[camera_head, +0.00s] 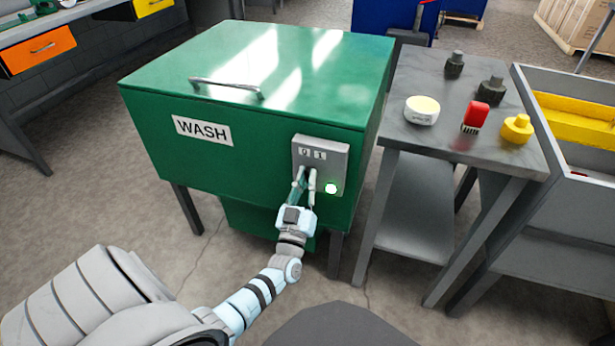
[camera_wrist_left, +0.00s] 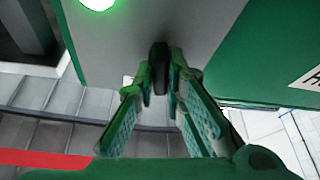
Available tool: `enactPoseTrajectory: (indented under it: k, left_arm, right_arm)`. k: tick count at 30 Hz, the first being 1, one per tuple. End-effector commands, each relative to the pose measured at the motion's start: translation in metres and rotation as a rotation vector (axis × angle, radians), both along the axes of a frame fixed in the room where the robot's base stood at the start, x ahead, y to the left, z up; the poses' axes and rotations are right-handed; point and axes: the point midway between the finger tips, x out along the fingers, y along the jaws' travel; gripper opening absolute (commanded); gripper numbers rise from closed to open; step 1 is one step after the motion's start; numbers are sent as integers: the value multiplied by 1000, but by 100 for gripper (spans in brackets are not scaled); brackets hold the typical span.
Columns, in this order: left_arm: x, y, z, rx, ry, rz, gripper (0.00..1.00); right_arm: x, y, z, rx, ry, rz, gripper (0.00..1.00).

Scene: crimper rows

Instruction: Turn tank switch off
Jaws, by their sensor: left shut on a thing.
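The green wash tank (camera_head: 235,135) has a grey switch box (camera_head: 338,158) on the right of its front, with 0 at left and 1 at right. A round lamp (camera_head: 331,188) on the box glows green; it also shows in the left wrist view (camera_wrist_left: 97,3). My left gripper (camera_head: 305,178) is at the box, below the two labels. In the left wrist view its fingers (camera_wrist_left: 160,88) are shut on the dark switch handle (camera_wrist_left: 159,58). The fingers hide much of the handle in the head view, so its exact position is unclear. My right gripper is out of view.
A grey side table (camera_head: 425,140) stands right of the tank, bearing a cream-topped round tin (camera_head: 422,110), a red item (camera_head: 475,117), a yellow part (camera_head: 517,129) and dark parts (camera_head: 491,90). A grey bin with yellow inside (camera_head: 575,120) stands farther right.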

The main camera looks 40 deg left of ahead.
Motion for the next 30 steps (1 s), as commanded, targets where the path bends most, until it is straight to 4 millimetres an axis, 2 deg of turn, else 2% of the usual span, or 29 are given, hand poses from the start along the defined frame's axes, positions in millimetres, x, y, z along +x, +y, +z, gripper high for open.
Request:
enactPoseTrajectory:
  k: [12, 30]
  left_arm:
    - [0, -1, 0, -251, -83, -1, 0]
    - [0, -1, -1, -310, -105, -1, 0]
  right_arm:
    - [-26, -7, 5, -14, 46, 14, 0]
    - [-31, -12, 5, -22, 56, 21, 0]
